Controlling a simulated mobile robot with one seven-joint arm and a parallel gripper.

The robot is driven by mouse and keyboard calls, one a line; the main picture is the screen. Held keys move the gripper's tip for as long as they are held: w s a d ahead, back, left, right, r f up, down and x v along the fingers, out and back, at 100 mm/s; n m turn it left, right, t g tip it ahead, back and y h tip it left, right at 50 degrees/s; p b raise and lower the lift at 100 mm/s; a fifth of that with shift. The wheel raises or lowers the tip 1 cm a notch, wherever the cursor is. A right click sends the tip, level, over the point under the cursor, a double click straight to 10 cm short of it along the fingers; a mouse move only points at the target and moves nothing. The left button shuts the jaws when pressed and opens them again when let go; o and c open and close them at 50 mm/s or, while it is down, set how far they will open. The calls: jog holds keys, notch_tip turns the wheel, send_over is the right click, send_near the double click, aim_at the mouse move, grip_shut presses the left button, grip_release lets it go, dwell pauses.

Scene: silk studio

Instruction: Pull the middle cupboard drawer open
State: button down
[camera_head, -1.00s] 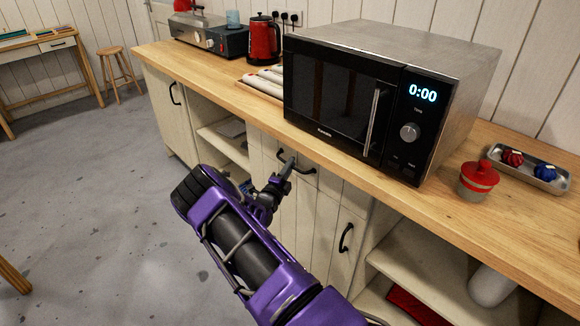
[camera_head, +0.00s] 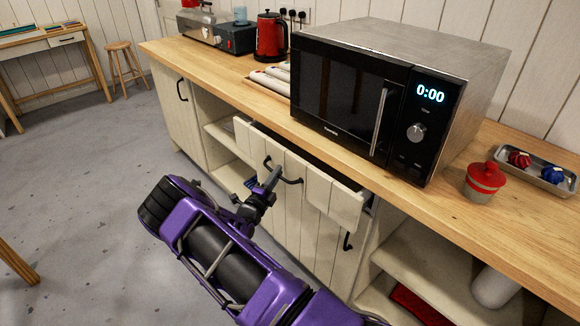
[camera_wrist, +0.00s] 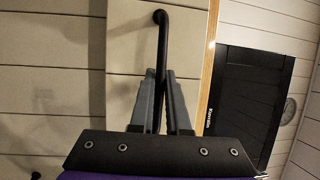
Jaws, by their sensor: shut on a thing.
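The middle cupboard drawer (camera_head: 318,187) has a cream plank front and stands pulled out from the cupboard, below the worktop and the microwave. Its black bow handle (camera_head: 291,181) is on the front.
A black and steel microwave (camera_head: 380,95) stands on the wooden worktop (camera_head: 455,215) above the drawer. A red-lidded jar (camera_head: 483,182) and a metal tray (camera_head: 545,183) are to its right, and a red kettle (camera_head: 271,38) to its left. Open shelves flank the drawer unit.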

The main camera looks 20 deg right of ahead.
jog(key=s+a+b, duration=0.1)
jog(key=s+a, duration=0.4)
jog(key=a, duration=0.8)
jog(key=s+a+b, duration=0.1)
jog(key=s+a, duration=0.4)
jog(key=a, duration=0.9)
jog(key=shift+a, duration=0.25)
jog(key=c, duration=0.9)
grip_release()
jog(key=v, duration=1.7)
jog(key=shift+a, duration=0.15)
jog(key=shift+s+f, duration=0.1)
jog(key=shift+f, duration=0.05)
